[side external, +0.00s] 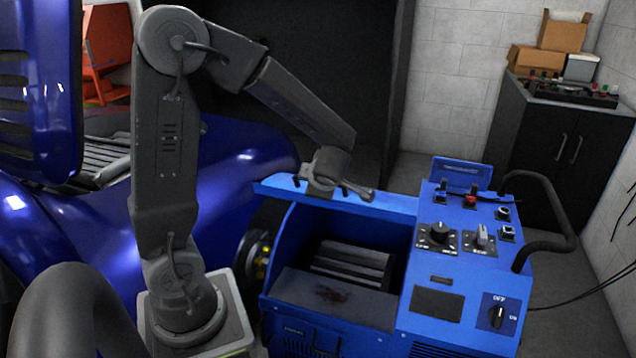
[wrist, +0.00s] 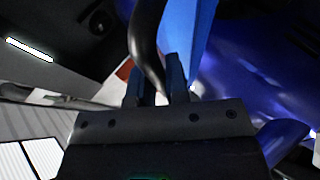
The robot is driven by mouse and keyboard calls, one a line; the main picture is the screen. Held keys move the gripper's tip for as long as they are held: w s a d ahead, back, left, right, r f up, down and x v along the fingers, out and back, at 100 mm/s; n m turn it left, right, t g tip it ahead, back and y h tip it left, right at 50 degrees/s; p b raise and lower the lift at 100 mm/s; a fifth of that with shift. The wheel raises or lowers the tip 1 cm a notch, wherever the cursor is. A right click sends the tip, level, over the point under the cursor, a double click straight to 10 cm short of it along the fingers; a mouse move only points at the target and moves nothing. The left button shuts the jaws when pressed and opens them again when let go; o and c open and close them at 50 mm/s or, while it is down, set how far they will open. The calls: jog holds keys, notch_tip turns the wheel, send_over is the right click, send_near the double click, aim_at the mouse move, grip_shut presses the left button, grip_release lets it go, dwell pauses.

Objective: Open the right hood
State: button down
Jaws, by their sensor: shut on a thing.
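The hood (side external: 285,190) is the long blue panel along the top of the blue dynamometer cabinet. It is raised, and the dark compartment below it is open to view, with grey ribbed blocks (side external: 350,265) inside. My gripper (side external: 350,190) is at the panel's upper side, near its middle, shut on the hood's dark handle. In the wrist view the curved black handle (wrist: 147,45) runs between my gripper's fingers (wrist: 157,88), beside the blue hood (wrist: 203,35). The fingertips are partly hidden behind the handle in that view.
The control panel (side external: 465,240) with knobs and switches is right of the compartment, with a black curved bar (side external: 562,215) at its right. A shiny blue vehicle (side external: 90,250) stands at left behind my arm. A black cupboard (side external: 555,145) with boxes is at the back right.

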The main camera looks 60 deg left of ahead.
jog(key=c, duration=1.1)
grip_release()
jog(key=shift+c, duration=0.2)
jog(key=shift+d+f, duration=0.1)
jog(key=s+d+f, duration=0.2)
jog(key=f, duration=0.7)
jog(key=s+d+f+t+y, duration=0.1)
jog(key=s+d+f, duration=0.1)
jog(key=f, duration=0.8)
jog(key=s+d+f+y, duration=0.1)
jog(key=s+d+f, duration=0.1)
jog(key=f, duration=0.8)
jog(key=shift+s+d+f+n+t, duration=0.2)
jog(key=shift+s+d+n+t, duration=0.1)
jog(key=shift+s+d+t, duration=0.15)
jog(key=v, duration=1.5)
jog(key=shift+d, duration=0.45)
